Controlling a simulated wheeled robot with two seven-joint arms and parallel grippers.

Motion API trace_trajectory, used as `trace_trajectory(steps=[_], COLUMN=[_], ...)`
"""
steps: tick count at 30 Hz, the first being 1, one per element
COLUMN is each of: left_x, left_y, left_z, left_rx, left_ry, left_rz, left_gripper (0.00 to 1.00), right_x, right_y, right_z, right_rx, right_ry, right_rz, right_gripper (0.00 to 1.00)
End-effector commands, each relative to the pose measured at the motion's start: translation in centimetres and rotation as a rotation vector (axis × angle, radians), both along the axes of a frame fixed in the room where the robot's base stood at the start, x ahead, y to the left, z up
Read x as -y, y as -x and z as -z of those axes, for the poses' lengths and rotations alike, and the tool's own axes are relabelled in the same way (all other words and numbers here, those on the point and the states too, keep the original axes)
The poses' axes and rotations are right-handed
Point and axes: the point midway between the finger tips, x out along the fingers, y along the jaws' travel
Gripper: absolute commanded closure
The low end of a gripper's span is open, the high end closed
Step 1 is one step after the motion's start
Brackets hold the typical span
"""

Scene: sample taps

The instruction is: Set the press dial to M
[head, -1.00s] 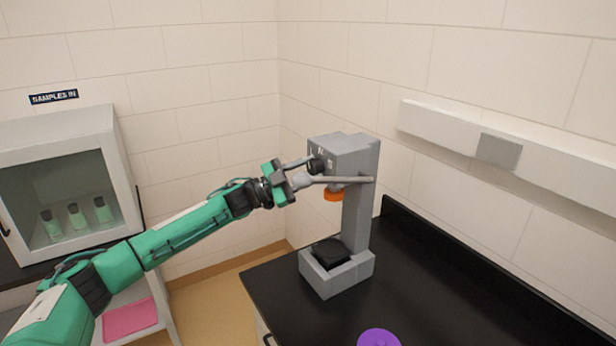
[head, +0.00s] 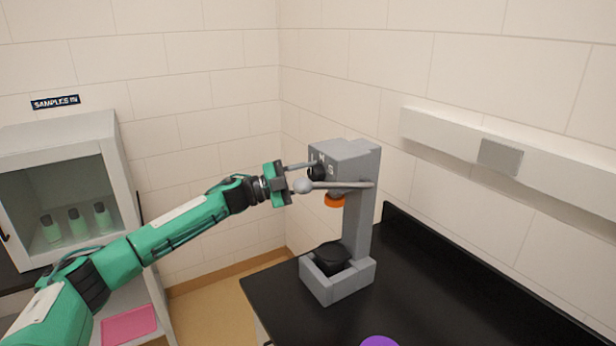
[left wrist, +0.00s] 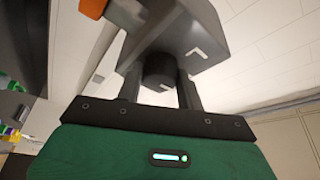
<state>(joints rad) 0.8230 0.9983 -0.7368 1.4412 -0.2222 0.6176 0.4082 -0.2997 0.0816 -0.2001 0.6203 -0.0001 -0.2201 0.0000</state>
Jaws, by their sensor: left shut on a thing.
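The grey press (head: 357,215) stands at the back left corner of the black counter. My left gripper (head: 308,174) is shut on the dial. In the left wrist view the dial (left wrist: 160,69) sits between the two dark fingers, with a small white mark on its face. Which letter it points at I cannot tell. My right gripper is out of view.
A lever with a ball end (head: 303,186) runs close beside my left fingers. An orange part (head: 335,201) hangs under the press head, above a black round piece (head: 331,257) in the base. A purple disc (head: 379,341) lies on the counter (head: 420,290). A cabinet (head: 60,140) with vials stands left.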

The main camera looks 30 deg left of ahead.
Motion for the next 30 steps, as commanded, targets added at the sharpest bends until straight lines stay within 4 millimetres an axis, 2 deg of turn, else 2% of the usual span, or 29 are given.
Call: trace_trajectory(steps=[4, 5, 8, 16, 20, 23, 30], left_x=[0.0, 0.0, 0.0, 0.0, -0.6, -1.7, -5.8], left_y=[0.0, 0.0, 0.0, 0.0, 0.4, 1.3, 4.7], left_z=[0.0, 0.0, 0.0, 0.0, 0.4, 0.9, 2.2], left_rx=[0.0, 0.0, 0.0, -0.001, -0.002, -0.003, -0.004], left_ry=[0.001, 0.001, 0.001, 0.002, 0.0, 0.0, -0.002], left_rz=[0.001, 0.001, 0.001, 0.0, -0.002, -0.002, -0.003], left_gripper=[0.85, 0.61, 0.41, 0.41, 0.41, 0.41, 0.41], right_x=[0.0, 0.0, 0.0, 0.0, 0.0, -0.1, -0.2], right_y=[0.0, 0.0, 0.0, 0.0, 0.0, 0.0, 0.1], right_z=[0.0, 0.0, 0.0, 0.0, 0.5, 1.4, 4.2], right_rx=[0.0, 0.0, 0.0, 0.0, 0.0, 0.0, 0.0], right_ry=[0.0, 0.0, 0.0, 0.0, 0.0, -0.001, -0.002], right_rz=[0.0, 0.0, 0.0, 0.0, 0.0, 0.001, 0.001], right_gripper=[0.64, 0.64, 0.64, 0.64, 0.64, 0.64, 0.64])
